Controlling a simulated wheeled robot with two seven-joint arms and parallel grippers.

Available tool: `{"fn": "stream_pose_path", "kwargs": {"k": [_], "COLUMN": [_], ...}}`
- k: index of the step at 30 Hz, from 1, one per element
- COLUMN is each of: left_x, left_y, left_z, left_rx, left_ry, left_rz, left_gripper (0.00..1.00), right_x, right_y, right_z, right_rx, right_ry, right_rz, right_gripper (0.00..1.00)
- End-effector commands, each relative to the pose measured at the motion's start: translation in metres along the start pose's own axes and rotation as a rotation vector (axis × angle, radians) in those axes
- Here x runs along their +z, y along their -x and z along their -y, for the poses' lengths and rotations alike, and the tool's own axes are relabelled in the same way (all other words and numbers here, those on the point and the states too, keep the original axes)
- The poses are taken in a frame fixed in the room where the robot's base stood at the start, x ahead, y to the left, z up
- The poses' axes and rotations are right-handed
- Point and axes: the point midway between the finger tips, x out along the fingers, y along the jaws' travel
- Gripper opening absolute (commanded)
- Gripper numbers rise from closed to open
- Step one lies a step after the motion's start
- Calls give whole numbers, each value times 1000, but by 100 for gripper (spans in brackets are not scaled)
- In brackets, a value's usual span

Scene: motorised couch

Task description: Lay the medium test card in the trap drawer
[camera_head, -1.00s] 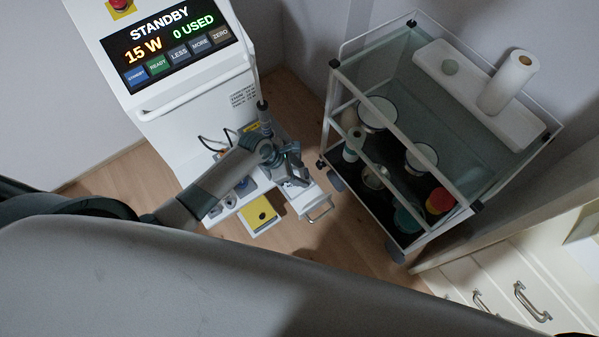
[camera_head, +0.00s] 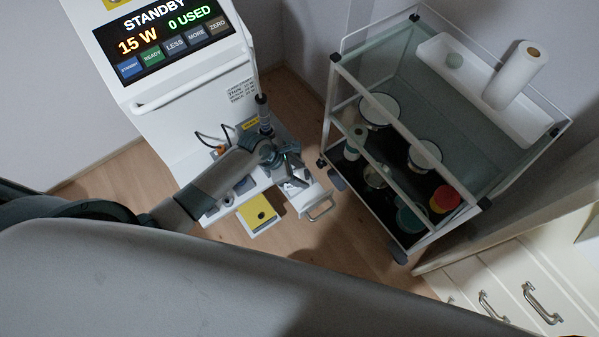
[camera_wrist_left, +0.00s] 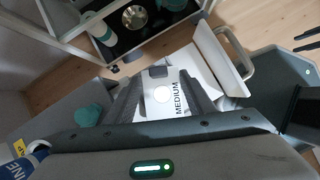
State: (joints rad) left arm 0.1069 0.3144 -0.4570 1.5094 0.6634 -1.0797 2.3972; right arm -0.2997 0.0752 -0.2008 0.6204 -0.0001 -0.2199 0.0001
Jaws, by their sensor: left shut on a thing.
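The medium test card (camera_wrist_left: 177,101) is white with the word MEDIUM and a round grey spot; it shows between the fingers in the left wrist view. My left gripper (camera_wrist_left: 160,82) is shut on it. In the head view the left gripper (camera_head: 291,178) is over the inner part of a white pulled-out drawer (camera_head: 318,204) with a metal handle, seemingly the trap drawer. The drawer also shows just beyond the fingertips in the wrist view (camera_wrist_left: 213,62). I cannot tell whether the card touches the drawer floor. My right gripper is not in view.
A yellow-topped white tray (camera_head: 259,213) sticks out left of the drawer. The white machine with a STANDBY screen (camera_head: 165,40) stands behind. A glass-and-metal trolley (camera_head: 330,120) with jars is close on the right. Cabinet drawers (camera_head: 510,290) are at lower right; wooden floor lies between.

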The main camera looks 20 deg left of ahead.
Motion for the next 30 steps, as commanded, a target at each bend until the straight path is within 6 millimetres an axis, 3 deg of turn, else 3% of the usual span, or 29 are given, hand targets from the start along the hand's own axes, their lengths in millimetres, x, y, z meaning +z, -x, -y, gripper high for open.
{"fn": "stream_pose_path", "kwargs": {"k": [13, 14, 16, 30], "left_x": [-3, -2, -2, -3], "left_y": [-6, -5, -5, 0], "left_z": [0, 0, 0, 0], "left_rx": [0, 0, 0, 1], "left_ry": [0, 0, 0, 1], "left_rz": [0, 0, 0, 1], "left_gripper": [24, 56, 71, 71], "right_x": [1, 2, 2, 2], "right_y": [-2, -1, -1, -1], "right_z": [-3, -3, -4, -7], "right_rx": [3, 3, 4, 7], "right_ry": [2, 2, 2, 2], "right_rz": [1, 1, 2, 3], "right_gripper": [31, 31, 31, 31]}}
